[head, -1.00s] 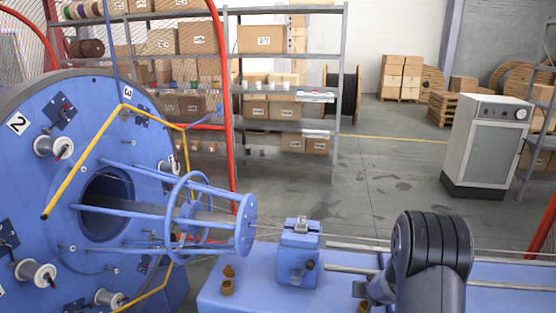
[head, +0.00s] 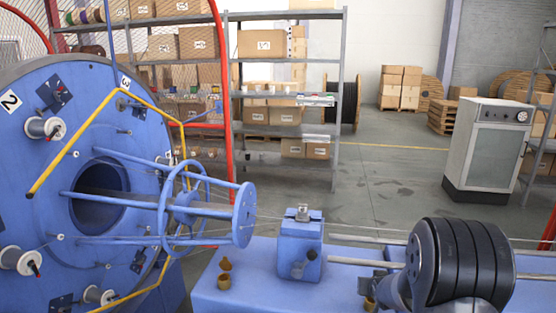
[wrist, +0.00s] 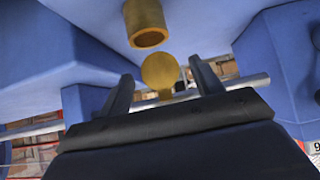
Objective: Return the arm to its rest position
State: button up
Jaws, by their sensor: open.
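My arm (head: 462,265) shows at the lower right of the head view, over the blue machine bed (head: 335,293). In the wrist view my gripper (wrist: 160,68) has its two dark fingers spread apart. A small round-headed brass piece (wrist: 160,74) appears between the fingertips in the picture, with no finger touching it. A hollow brass cylinder (wrist: 147,24) shows just above it. I cannot tell how far these brass pieces are from the fingers. In the head view the fingers are mostly hidden by my arm.
The blue strander disc (head: 75,170) with its tubular cage (head: 243,215) stands at left. A blue block (head: 300,250) and brass pieces (head: 225,280) sit on the bed. Rails (head: 350,262) run behind my arm. A grey cabinet (head: 487,150) and shelving (head: 338,100) stand behind, with open floor between.

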jog(key=shift+s+f+t+b, duration=0.15)
jog(key=shift+t+b, duration=0.15)
jog(key=shift+b, duration=0.9)
